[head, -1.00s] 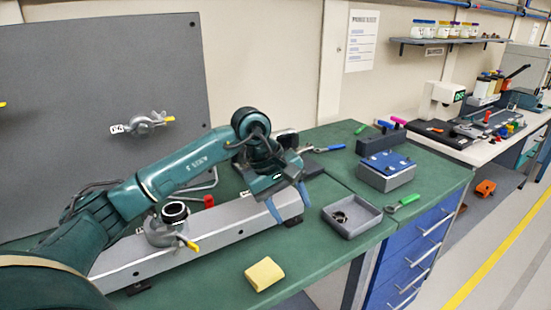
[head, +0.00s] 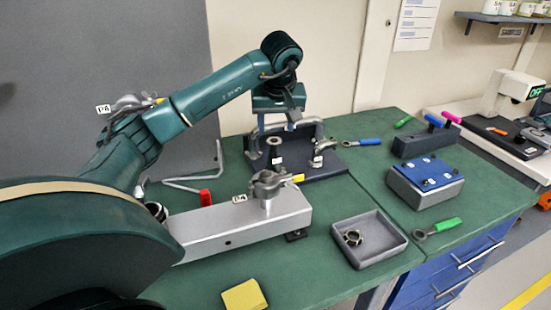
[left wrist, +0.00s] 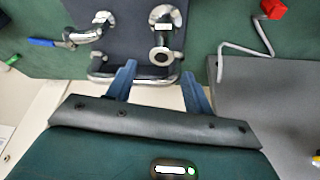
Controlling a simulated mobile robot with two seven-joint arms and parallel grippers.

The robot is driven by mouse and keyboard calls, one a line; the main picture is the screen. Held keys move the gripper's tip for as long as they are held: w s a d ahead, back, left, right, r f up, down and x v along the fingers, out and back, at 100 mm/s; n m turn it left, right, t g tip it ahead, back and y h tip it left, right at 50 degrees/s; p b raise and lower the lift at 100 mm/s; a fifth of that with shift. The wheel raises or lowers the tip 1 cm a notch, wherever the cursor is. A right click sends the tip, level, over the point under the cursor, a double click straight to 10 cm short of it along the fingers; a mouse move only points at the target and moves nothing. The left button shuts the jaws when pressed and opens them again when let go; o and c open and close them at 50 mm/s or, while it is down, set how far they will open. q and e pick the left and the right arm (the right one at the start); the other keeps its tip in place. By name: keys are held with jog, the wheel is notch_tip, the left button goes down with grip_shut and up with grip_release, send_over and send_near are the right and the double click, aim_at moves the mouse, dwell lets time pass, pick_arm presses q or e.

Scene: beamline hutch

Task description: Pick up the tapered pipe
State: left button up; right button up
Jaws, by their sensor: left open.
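A grey metal pipe piece (head: 274,150) with a round open top, which looks like the tapered pipe, stands upright on a dark rack (head: 312,172) at the back of the green bench. In the left wrist view its round end (left wrist: 163,55) lies just ahead of the fingertips, between their lines. My left gripper (head: 277,124) is open, pointing down above and close to this piece; nothing is in its jaws. Another shiny pipe piece (head: 320,155) stands to its right, also in the left wrist view (left wrist: 90,30). My right gripper is out of view.
A silver rail (head: 225,228) with a clamp (head: 268,185) lies in front of the rack. A bent rod with a red end (head: 205,197) is at left. A grey tray (head: 365,255) and a blue-topped block (head: 425,180) stand right.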

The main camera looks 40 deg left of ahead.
aim_at(274, 139)
pick_arm(q)
jog(key=p+x, duration=0.1)
jog(key=x, duration=0.6)
jog(key=shift+a+f, duration=0.15)
jog(key=shift+a, duration=0.1)
jog(key=shift+c, duration=0.2)
jog(key=c, duration=0.9)
